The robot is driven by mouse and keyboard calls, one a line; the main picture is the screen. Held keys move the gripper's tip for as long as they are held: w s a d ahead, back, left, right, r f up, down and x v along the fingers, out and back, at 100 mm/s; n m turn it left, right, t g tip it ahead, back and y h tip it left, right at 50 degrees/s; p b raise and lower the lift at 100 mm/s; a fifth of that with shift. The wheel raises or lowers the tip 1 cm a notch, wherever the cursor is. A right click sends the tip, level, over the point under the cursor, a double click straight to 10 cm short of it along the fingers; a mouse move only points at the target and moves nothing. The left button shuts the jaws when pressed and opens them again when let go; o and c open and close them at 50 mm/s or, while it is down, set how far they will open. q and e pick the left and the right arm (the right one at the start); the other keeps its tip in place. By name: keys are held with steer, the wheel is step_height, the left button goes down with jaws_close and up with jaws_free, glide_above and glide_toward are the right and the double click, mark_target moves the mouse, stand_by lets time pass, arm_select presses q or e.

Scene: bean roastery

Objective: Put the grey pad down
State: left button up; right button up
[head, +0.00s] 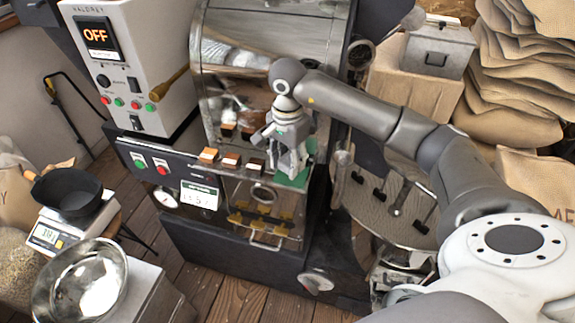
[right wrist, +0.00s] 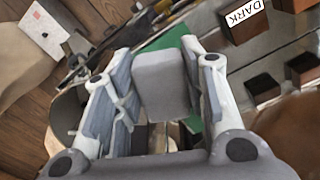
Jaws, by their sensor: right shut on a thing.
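The grey pad (right wrist: 162,84) is a rounded light-grey block in the right wrist view. It sits between the two fingers of my right gripper (right wrist: 155,95), which is shut on it. In the head view my right gripper (head: 287,150) points down over a green mat (head: 298,178) on the right end of the roaster's front ledge. The green mat (right wrist: 168,40) shows behind the pad in the right wrist view. I cannot tell whether the pad touches the mat. My left gripper is not in view.
Small wooden blocks (head: 231,160) stand left of the mat; a block labelled DARK (right wrist: 247,22) shows in the wrist view. The roaster drum (head: 270,35) rises behind. A control box (head: 125,60), a black pan (head: 68,190) and a metal bowl (head: 80,285) are at left.

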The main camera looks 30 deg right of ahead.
mark_target(287, 178)
steer(key=shift+w+d+f, duration=0.3)
steer(key=shift+w+f, duration=0.2)
steer(key=shift+f, duration=0.25)
steer(key=shift+f+p, duration=0.4)
steer(key=shift+p, duration=0.1)
step_height(287, 178, down, 2)
steer(key=shift+f+p, duration=0.1)
steer(key=shift+p, duration=0.35)
steer(key=shift+f, duration=0.25)
steer(key=o, duration=0.9)
step_height(287, 178, up, 12)
steer(key=b, duration=0.3)
steer(key=shift+r, duration=0.2)
